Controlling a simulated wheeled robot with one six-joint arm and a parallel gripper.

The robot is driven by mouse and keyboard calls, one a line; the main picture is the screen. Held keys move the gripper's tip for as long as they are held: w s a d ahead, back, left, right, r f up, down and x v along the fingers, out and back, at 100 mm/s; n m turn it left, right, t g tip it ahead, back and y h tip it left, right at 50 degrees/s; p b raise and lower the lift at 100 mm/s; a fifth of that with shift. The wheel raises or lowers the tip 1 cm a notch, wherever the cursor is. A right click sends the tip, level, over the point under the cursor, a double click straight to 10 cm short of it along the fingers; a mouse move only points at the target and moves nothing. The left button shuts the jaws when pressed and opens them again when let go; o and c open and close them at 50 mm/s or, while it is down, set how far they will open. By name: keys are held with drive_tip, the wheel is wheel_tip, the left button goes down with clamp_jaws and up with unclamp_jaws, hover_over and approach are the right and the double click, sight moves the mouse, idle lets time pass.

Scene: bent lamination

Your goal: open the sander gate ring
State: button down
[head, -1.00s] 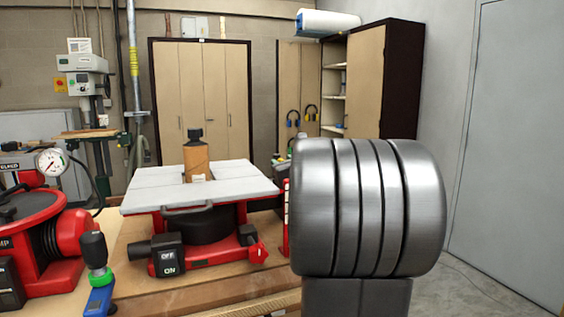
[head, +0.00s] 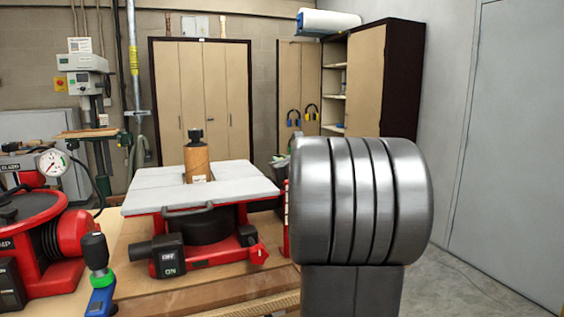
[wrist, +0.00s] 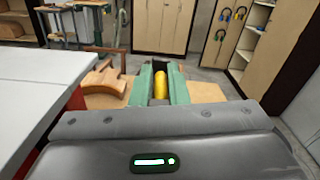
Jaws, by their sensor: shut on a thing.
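The sander (head: 205,225) stands on the bench, with a grey table, a red base and an upright brown spindle drum (head: 196,160). In the wrist view, my gripper (wrist: 160,90) shows as two green fingers. They are shut on a yellow rounded piece (wrist: 161,82) standing between them. I cannot tell whether this piece is part of the gate ring, and no whole ring shows. The sander's grey table (wrist: 55,75) lies left of the fingers. In the head view, my arm's thick grey link hides my gripper and whatever lies right of the sander.
A red machine with a gauge (head: 50,160) stands left of the sander. A blue and green handled tool (head: 98,275) stands at the bench's front. A curved wooden piece (wrist: 105,82) lies left of my fingers. Cabinets (head: 202,100) stand behind.

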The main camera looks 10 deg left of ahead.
wheel_tip(320, 180, up, 6)
drive_tip(key=p, duration=0.5)
drive_tip(key=shift+r, duration=0.15)
drive_tip(key=c, duration=1.5)
unclamp_jaws()
drive_tip(key=shift+d, duration=0.1)
drive_tip(key=shift+o, duration=0.2)
drive_tip(key=b+v, duration=0.1)
drive_tip(key=v, duration=1.2)
drive_tip(key=shift+s+d, duration=0.25)
drive_tip(key=shift+s, duration=0.05)
